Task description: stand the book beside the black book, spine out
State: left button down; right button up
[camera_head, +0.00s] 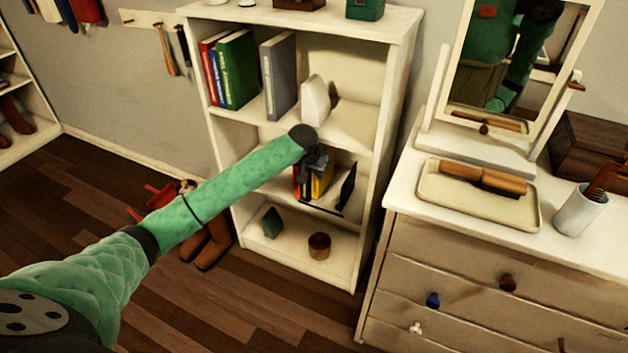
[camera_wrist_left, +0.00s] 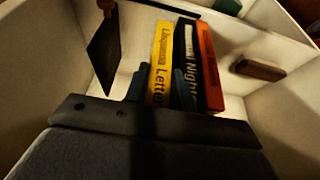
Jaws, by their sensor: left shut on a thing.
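My left gripper (camera_head: 314,165) reaches into the third shelf of the white bookcase. In the left wrist view its blue-grey fingers (camera_wrist_left: 157,85) are shut on either side of the yellow book (camera_wrist_left: 162,62), which also shows in the head view (camera_head: 321,184). The yellow book is roughly upright, its lettered spine facing outward. The black book (camera_wrist_left: 186,50) stands right beside it, with one finger between them low down. An orange book (camera_wrist_left: 209,68) stands on the black book's other side. Whether the yellow book rests on the shelf is hidden. My right gripper is not in view.
A thin dark panel (camera_head: 347,188) stands near the yellow book's free side, with a gap between. The shelf above holds upright books (camera_head: 236,70) and a white object (camera_head: 315,100). A dresser (camera_head: 470,240) with a mirror stands to the right.

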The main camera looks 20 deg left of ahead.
pick_arm(q)
jog(key=shift+w+f, duration=0.1)
jog(key=shift+f, duration=1.65)
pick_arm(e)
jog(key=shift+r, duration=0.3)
pick_arm(q)
jog(key=c, duration=1.5)
grip_release()
jog(key=shift+f, duration=0.1)
jog(key=shift+o, duration=0.2)
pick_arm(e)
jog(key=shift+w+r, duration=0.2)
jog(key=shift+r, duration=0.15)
pick_arm(q)
send_near(315, 181)
jog(key=shift+v, duration=1.55)
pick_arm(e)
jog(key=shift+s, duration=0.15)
